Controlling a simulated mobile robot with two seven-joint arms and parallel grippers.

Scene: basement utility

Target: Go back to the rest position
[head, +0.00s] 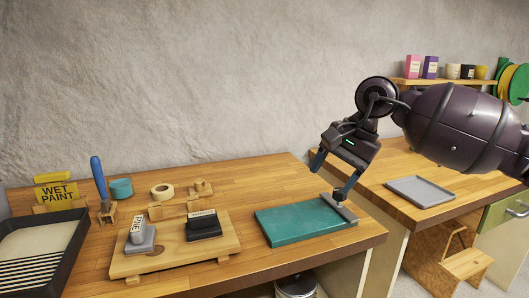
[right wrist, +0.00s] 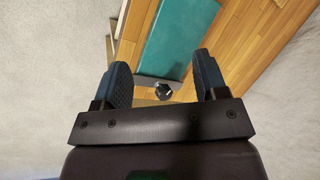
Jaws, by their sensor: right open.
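My right gripper (head: 329,180) reaches in from the right and hangs above the right part of the workbench. It is open and empty, with its two dark blue fingers apart. In the right wrist view the fingers (right wrist: 162,75) are spread with nothing between them but the scene beyond. Below it a teal pad (head: 300,224) with a grey strip (head: 345,213) at its right end lies on the bench; the teal pad also shows in the right wrist view (right wrist: 168,38). My left gripper is not in view.
A wooden board (head: 130,266) holds a grey and a black stamp block. A black paint tray (head: 70,246), a WET PAINT sign (head: 57,193) and a blue-handled tool (head: 98,178) stand left. A grey tray (head: 421,190) lies on the second bench, beyond a gap. A shelf (head: 440,83) is behind my arm.

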